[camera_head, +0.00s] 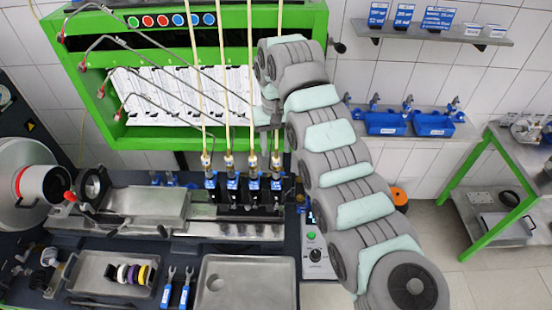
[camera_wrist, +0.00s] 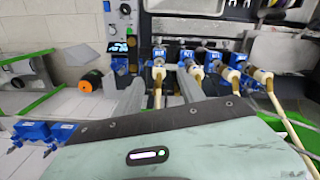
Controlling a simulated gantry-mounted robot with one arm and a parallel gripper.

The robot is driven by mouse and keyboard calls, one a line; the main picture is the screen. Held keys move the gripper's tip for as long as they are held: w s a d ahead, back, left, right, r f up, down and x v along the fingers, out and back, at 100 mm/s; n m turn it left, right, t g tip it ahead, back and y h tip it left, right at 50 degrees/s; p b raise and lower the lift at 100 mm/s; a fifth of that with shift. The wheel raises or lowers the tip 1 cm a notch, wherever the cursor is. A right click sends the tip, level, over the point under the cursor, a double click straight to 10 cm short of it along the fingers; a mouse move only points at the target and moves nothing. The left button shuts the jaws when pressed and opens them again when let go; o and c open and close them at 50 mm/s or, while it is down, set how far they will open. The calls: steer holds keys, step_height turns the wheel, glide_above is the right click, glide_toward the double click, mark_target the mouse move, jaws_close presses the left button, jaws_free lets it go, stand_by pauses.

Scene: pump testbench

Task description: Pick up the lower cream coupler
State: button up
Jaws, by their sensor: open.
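Several cream couplers stand in a row at the lower ends of cream tubes, above blue-labelled black holders; the rightmost cream coupler (camera_head: 276,161) is nearest my gripper (camera_head: 270,118). I cannot tell which one is meant by lower. In the wrist view my gripper (camera_wrist: 160,82) has its two grey fingers apart. The end cream coupler (camera_wrist: 158,70) shows between them, with its tube running toward the camera. Other cream couplers (camera_wrist: 195,71) sit to the right of the fingers. My gripper is open and holds nothing that I can see. Contact with the coupler cannot be judged.
A green frame (camera_head: 103,68) with coloured buttons stands behind the row. Thin metal pipes (camera_head: 150,50) slant across on the left. A steel tray (camera_head: 248,283) and a tray with coloured rings (camera_head: 97,270) lie in front. Blue bins (camera_head: 385,122) sit on the right shelf.

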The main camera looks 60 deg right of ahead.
mark_target(276, 156)
steer(key=shift+d+f+p, duration=0.2)
steer(key=shift+f+p, duration=0.45)
steer(key=shift+f, duration=0.85)
steer(key=shift+d+f+p, duration=0.15)
steer(key=shift+f+p, duration=0.45)
steer(key=shift+f, duration=0.85)
jaws_close()
